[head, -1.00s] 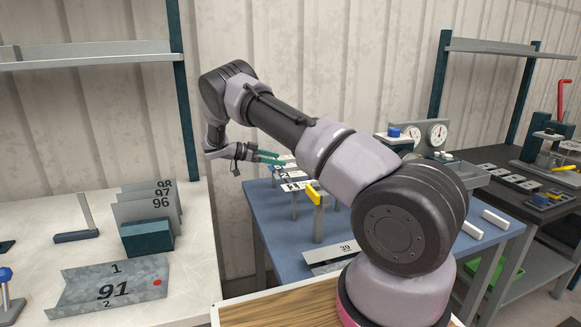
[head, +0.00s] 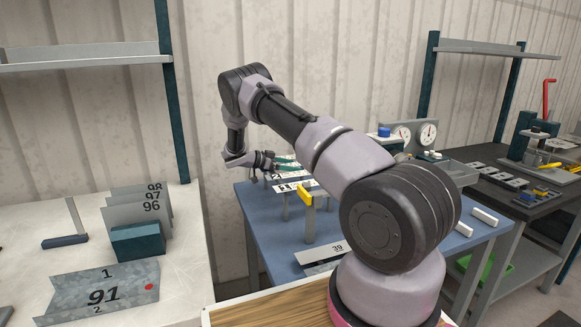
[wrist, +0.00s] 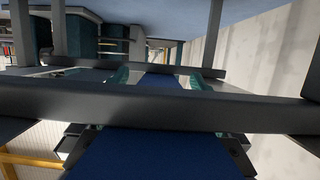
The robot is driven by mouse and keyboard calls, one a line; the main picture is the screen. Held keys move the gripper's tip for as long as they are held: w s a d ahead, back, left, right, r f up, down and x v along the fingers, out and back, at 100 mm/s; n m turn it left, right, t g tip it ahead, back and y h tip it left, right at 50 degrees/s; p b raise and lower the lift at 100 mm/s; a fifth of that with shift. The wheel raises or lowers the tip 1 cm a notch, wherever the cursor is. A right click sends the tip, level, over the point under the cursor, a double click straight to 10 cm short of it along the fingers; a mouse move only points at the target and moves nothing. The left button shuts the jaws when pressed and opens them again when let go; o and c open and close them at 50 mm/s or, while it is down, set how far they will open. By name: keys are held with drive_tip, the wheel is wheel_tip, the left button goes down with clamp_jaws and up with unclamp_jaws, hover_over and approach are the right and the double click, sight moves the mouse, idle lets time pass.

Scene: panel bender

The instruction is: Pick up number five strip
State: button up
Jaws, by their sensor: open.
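Several flat strips with printed numbers lie on raised supports at the back left of the blue table (head: 262,215). In the head view I make out a strip marked 2 (head: 277,177) and a nearer strip (head: 293,188) with an unclear mark. I cannot pick out a number five; the strips behind are partly hidden by my gripper. My gripper (head: 284,163), with green fingertips, is open just above the back of this row. In the wrist view its fingertips (wrist: 162,78) stand apart around a blue surface, with dark bars crossing close in front; I see nothing clearly held.
A yellow block (head: 305,195) stands at the near end of the row. A plate marked 39 (head: 320,252) lies in front. The left bench holds bent plates, including one marked 91 (head: 98,292).

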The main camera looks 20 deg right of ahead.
drive_tip(key=c, duration=1.4)
drive_tip(key=shift+r, duration=0.15)
drive_tip(key=shift+c, duration=0.2)
